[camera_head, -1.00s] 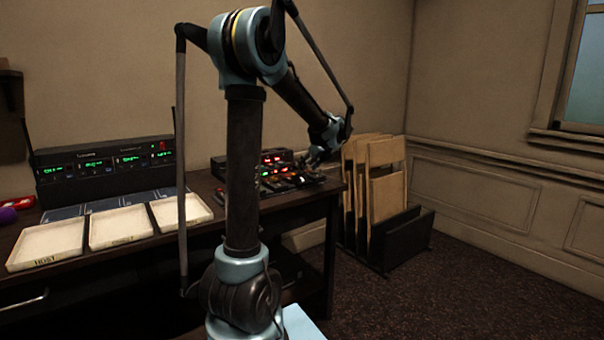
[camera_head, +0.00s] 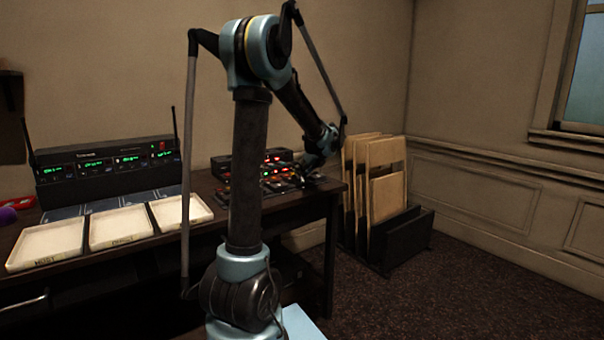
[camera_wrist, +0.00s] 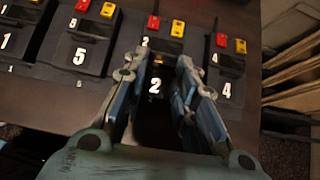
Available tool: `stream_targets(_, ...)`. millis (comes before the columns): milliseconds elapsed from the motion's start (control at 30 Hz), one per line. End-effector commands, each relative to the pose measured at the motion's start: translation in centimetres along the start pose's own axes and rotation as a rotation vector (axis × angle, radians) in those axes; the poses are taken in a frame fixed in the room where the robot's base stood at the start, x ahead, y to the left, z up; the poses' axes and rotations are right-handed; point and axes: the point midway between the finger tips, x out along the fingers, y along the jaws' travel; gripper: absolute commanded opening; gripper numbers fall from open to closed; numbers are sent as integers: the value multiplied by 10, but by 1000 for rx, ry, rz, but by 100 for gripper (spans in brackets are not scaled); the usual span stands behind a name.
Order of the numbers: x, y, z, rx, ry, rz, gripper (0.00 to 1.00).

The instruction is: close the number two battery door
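The number two pack (camera_wrist: 158,45) is a dark box with a red and a yellow button on top and a white 2 on its lower face. It is in the middle of the wrist view. My gripper (camera_wrist: 158,68) is open, with one finger on each side of this pack's numbered part. I cannot tell whether the fingers touch it. The lower part of the pack is dark and partly hidden between the fingers, so the door's position is unclear. In the head view my gripper (camera_head: 308,172) is low over the packs at the desk's right end.
White trays (camera_head: 120,227) and a receiver rack (camera_head: 105,160) are farther left. A panel rack (camera_head: 400,240) stands beyond the desk's right end.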

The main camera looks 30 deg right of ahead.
Motion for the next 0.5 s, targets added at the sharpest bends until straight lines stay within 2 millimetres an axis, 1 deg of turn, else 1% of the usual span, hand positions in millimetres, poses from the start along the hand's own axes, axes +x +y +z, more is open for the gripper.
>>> stream_targets(267, 1, 0, 2, -2, 23, 0, 2)
stream_targets(500, 7, 0, 9, -4, 138, 1, 2)
